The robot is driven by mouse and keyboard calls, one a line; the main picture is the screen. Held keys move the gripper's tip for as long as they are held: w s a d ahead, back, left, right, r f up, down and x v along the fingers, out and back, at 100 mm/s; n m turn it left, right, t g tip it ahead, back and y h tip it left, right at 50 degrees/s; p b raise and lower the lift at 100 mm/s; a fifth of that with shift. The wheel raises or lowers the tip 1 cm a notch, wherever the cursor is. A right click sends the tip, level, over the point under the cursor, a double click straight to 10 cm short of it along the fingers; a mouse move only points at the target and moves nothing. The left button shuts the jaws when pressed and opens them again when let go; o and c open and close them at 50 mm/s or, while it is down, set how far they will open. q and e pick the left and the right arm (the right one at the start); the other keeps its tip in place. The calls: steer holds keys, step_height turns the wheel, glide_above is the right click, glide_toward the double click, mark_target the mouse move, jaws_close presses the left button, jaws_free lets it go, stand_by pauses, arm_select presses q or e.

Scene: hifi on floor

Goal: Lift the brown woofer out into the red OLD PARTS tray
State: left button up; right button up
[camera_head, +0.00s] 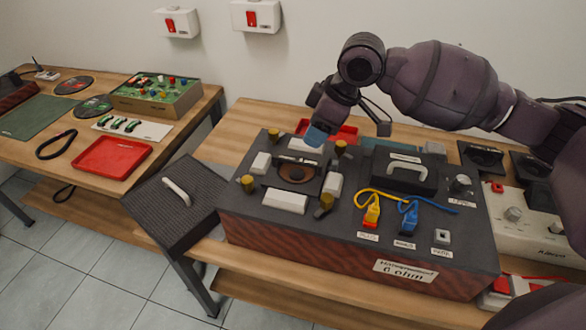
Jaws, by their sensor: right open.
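The brown woofer (297,173) sits in the square opening in the top of the large speaker cabinet (350,248). White blocks and brass-coloured knobs surround it. My right gripper (348,130) is open and empty, above the far edge of the cabinet, behind and slightly right of the woofer. One fingertip is bluish. A red tray (113,157) lies empty on the left table. Another red tray (345,132) shows partly behind the cabinet, mostly hidden by the cabinet and my gripper. No OLD PARTS lettering is legible on either. My left gripper is not in view.
A dark grille panel with a white handle (176,192) lies tilted left of the cabinet, across the gap between tables. Yellow and blue plugs (408,220) with cables and a black handled block (403,174) stand right of the woofer. A parts box (155,95) is on the left table.

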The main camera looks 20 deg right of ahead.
mark_target(299, 160)
steer(key=b+x, duration=0.1)
steer(key=x, duration=0.3)
steer(key=shift+s+a+f, duration=0.1)
steer(key=shift+a+f, duration=0.05)
steer(key=shift+f, duration=0.2)
steer(key=shift+a+f, duration=0.15)
steer(key=shift+f, duration=0.15)
steer(key=b+x, duration=0.1)
steer(key=x, duration=0.3)
steer(key=shift+a, duration=0.1)
steer(key=shift+a+f, duration=0.1)
steer(key=shift+f, duration=0.25)
steer(key=shift+w, duration=0.25)
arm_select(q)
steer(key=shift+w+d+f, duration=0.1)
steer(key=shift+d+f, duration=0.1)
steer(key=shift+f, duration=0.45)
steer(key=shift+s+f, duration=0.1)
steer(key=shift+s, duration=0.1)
arm_select(e)
steer(key=shift+f, duration=0.1)
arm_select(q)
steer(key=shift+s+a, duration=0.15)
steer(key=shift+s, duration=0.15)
